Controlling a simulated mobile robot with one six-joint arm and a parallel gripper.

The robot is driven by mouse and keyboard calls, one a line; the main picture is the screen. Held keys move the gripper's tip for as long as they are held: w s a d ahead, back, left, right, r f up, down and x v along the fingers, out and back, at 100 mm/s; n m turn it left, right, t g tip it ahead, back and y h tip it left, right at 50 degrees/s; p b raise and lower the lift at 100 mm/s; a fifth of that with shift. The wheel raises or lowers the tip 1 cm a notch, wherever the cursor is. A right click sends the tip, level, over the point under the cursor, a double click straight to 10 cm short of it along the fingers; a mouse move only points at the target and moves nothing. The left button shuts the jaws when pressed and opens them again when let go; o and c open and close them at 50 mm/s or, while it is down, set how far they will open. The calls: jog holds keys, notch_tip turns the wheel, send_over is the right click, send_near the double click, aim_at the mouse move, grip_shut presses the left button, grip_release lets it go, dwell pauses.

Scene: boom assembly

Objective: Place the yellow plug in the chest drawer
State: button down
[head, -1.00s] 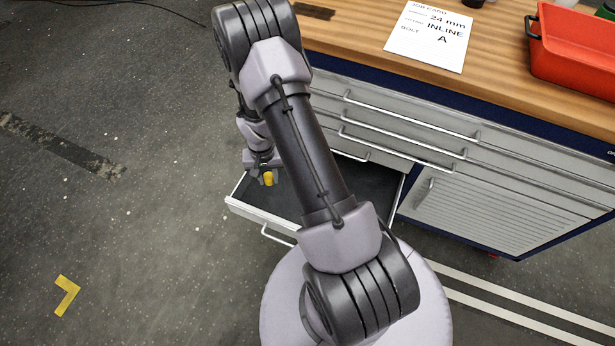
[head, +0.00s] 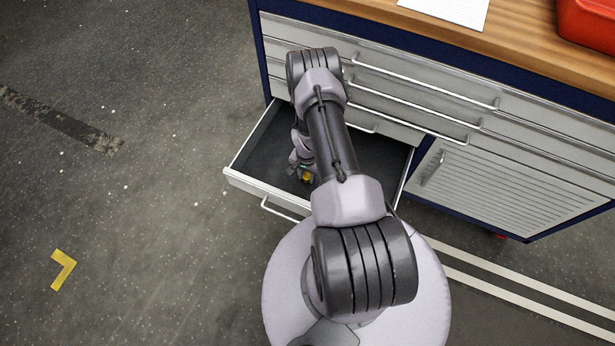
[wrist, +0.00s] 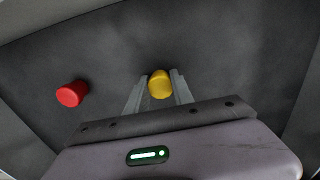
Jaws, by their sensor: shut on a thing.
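The yellow plug (wrist: 160,84) is between the two fingers of my gripper (wrist: 158,92), which is shut on it. In the head view the yellow plug (head: 306,177) shows below my gripper (head: 304,172), within the outline of the open chest drawer (head: 262,150). The drawer has a dark floor and pale walls. In the wrist view the dark drawer floor (wrist: 215,50) lies beyond the plug. I cannot tell whether the plug touches the floor. My arm hides the middle of the drawer.
A red plug (wrist: 72,94) lies on the drawer floor, left of my gripper in the wrist view. Closed drawers (head: 420,85) and a wooden worktop (head: 520,35) stand above the open drawer. A red bin (head: 590,25) is on the worktop. The drawer's walls surround my gripper.

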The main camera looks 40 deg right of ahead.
jog(key=c, duration=1.1)
grip_release()
